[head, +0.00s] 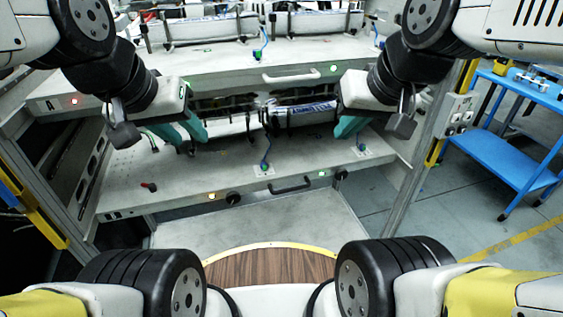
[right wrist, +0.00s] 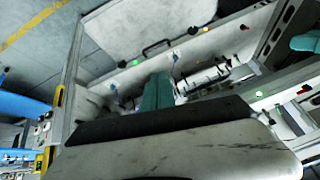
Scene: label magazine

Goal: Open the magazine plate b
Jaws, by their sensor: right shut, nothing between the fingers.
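Plate B is the lower grey shelf-like plate (head: 240,180), with a dark handle (head: 291,185) on its front edge. The plate looks pushed in under the upper plate. The handle also shows in the right wrist view (right wrist: 157,47). My left gripper (head: 190,143) has teal fingers over the left part of the lower plate; their gap is unclear. My right gripper (head: 346,132) is shut and empty above the right part of that plate, behind and right of the handle. Its teal fingers also show in the right wrist view (right wrist: 158,92). Neither gripper touches the handle.
The upper plate (head: 210,66), marked A, has a pale handle (head: 291,77) and overhangs the lower one. A dark knob (head: 233,198) and small lights sit on the lower front edge. Frame posts stand both sides. A blue cart (head: 515,150) stands at right, with free floor nearby.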

